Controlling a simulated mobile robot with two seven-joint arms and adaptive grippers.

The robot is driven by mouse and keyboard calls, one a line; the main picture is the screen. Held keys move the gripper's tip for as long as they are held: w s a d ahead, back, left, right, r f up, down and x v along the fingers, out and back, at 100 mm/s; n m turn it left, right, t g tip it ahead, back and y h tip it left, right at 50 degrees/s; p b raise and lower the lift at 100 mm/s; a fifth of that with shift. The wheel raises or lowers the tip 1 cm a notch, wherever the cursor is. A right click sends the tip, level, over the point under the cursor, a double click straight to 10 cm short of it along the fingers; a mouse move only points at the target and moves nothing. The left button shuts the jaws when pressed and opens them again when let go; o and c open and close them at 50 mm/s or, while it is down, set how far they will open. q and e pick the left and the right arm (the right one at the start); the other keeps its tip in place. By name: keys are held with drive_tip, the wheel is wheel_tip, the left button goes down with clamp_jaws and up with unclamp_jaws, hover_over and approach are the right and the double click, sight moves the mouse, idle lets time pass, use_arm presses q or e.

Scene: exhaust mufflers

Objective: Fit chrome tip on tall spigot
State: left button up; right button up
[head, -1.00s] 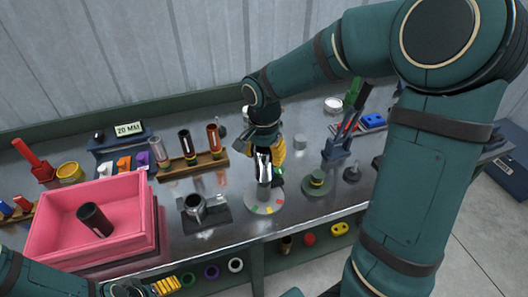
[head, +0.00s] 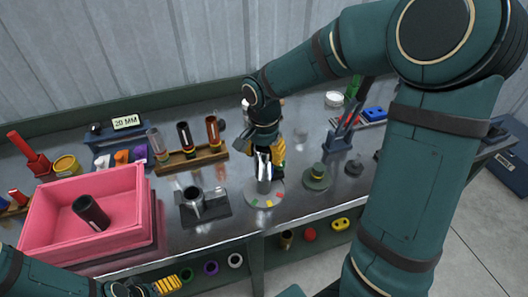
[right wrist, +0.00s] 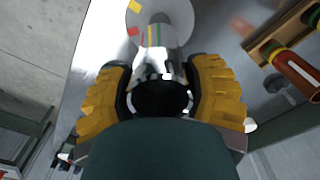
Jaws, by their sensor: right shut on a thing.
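The chrome tip (head: 264,168) is a shiny metal tube held about upright over a pale round disc (head: 264,198) with coloured marks. My right gripper (head: 265,152) points down and is shut on it. In the right wrist view the yellow-padded fingers (right wrist: 160,98) grip both sides of the chrome tip (right wrist: 152,62), with its dark round opening towards the camera. Whether a spigot is inside the tip is hidden. A short stepped post on a green round base (head: 317,177) stands to the right. My left gripper (head: 150,288) is partly cut off at the lower left; its jaws are unclear.
A grey clamp-like fixture (head: 205,212) stands left of the disc. A wooden rack (head: 190,160) with several tubes is behind it. A pink bin (head: 135,232) holding a dark tube (head: 91,212) is at the left. A blue tool holder (head: 337,142) stands right.

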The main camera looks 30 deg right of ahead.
sight(264, 168)
drive_tip(key=shift+f+b, duration=0.75)
drive_tip(key=shift+f, duration=0.25)
drive_tip(key=shift+f+b, duration=0.5)
drive_tip(key=shift+f, duration=0.2)
drive_tip(key=shift+f+b, duration=1.05)
drive_tip(key=shift+f, duration=0.25)
drive_tip(key=o, duration=1.2)
drive_tip(key=shift+r, duration=0.1)
wheel_tip(264, 168, up, 12)
drive_tip(key=shift+s+a, duration=0.1)
drive_tip(key=shift+a, duration=0.05)
